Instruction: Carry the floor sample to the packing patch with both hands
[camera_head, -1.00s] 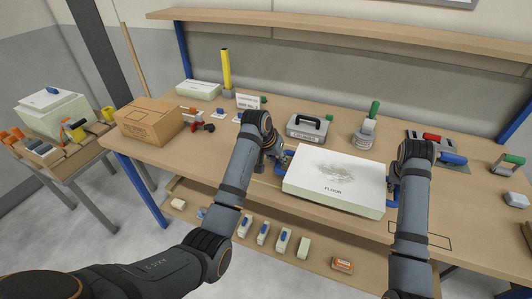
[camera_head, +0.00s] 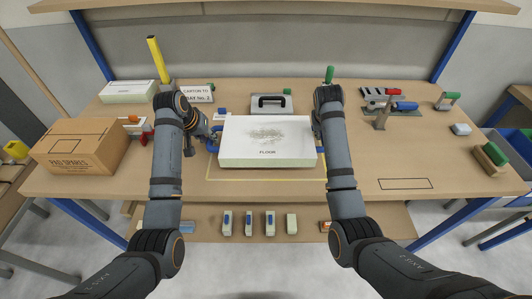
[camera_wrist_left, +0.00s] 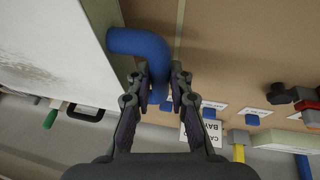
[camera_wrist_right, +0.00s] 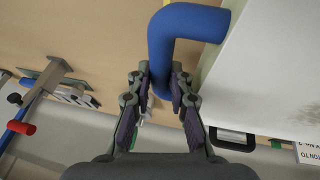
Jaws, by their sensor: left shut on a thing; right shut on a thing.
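The floor sample (camera_head: 267,141) is a white slab marked FLOOR with a blue handle at each side, level in the middle of the bench. My left gripper (camera_head: 212,138) is shut on its left blue handle, which fills the jaws in the left wrist view (camera_wrist_left: 145,50). My right gripper (camera_head: 320,137) is shut on the right blue handle, seen in the right wrist view (camera_wrist_right: 180,30). A yellow outline (camera_head: 267,181) on the bench, likely the packing patch, shows around the slab's front and sides. I cannot tell if the slab touches the bench.
A cardboard box (camera_head: 72,150) and a CARTON TO BAY No. 2 sign (camera_head: 197,93) are at the left. A dark outlined rectangle (camera_head: 405,184) at the front right is bare.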

